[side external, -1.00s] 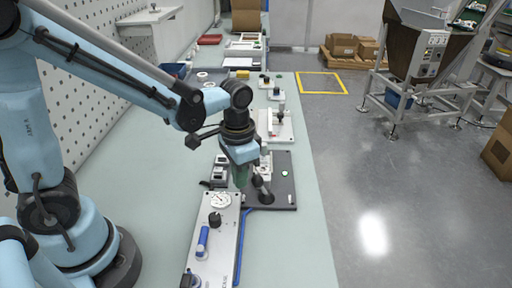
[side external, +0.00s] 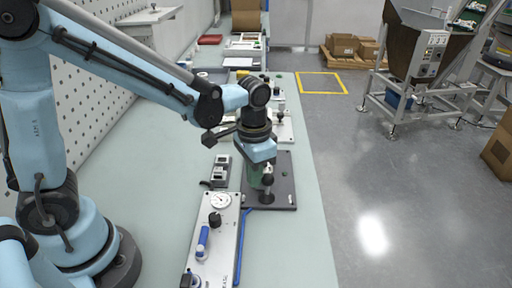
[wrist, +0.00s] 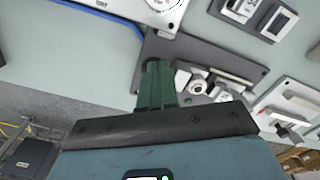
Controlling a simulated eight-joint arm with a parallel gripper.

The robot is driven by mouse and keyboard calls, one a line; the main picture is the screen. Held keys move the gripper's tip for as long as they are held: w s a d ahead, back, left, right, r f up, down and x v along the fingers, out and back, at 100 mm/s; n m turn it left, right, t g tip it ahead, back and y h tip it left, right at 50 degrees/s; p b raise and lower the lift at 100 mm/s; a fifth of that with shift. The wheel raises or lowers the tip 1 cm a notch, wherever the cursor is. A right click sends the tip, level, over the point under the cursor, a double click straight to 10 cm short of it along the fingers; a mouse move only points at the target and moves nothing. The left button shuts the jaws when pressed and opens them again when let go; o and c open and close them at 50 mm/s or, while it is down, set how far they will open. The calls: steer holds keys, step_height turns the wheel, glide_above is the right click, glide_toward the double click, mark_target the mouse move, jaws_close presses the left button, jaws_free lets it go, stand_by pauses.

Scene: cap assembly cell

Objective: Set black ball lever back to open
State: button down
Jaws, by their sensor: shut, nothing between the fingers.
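The black ball lever (side external: 267,182) stands on a dark base plate (side external: 285,200) in the side view. Its ball is up and its stem looks near upright. My gripper (side external: 257,184) has green fingers and is low over the plate, just left of the ball. The fingers are at or very near the ball; whether they touch it I cannot tell. In the wrist view the green fingers (wrist: 155,88) are together, over the dark plate (wrist: 205,50), and the lever is mostly hidden behind them.
A light panel (side external: 212,245) with a gauge (side external: 221,200), a black knob and a blue handle lies in front. A blue cable (side external: 240,250) runs beside it. Small grey switches (side external: 221,170) sit to the left. More fixtures stand behind; the bench at left is clear.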

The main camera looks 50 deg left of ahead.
steer(key=shift+w+d, duration=0.4)
steer(key=shift+w, duration=0.05)
steer(key=shift+s+a, duration=0.1)
steer(key=shift+s+a, duration=0.65)
step_height(320, 180, up, 7)
stand_by(0.6)
steer(key=s+a+r+n+t, duration=0.1)
steer(key=s+a+n+t, duration=0.2)
steer(key=a+t, duration=0.3)
steer(key=shift+s+t, duration=0.6)
steer(key=shift+s, duration=0.3)
